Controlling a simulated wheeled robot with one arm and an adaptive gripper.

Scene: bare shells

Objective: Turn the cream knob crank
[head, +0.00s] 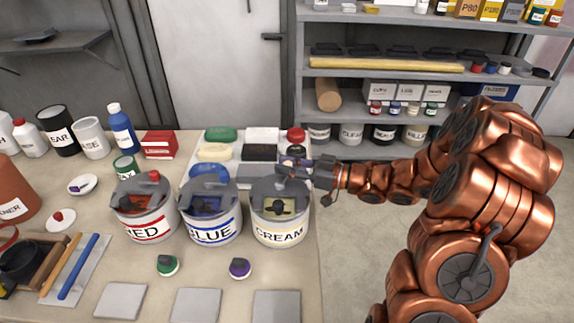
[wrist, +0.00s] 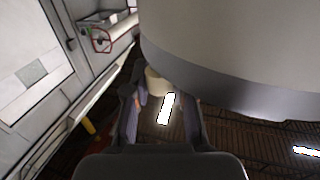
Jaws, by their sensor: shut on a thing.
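The cream can (head: 279,228), labelled CREAM, stands on the bench at the right end of a row of three cans. It has a grey lid with an opening over its contents. My gripper (head: 293,166) is above the back of this lid, coming in from the right. In the wrist view my gripper (wrist: 160,108) has its two fingers on either side of a small cream knob (wrist: 156,83), and it is shut on that knob. The crank's arm is not clear in either view. A large grey round body fills the upper right of the wrist view.
The blue can (head: 212,234) and red can (head: 148,231) stand close on the left. Behind are coloured blocks (head: 221,134) and a red-topped jar (head: 296,138). Green and purple knobbed pieces and grey tiles (head: 276,307) lie in front. A shelf unit (head: 430,72) stands at the back right.

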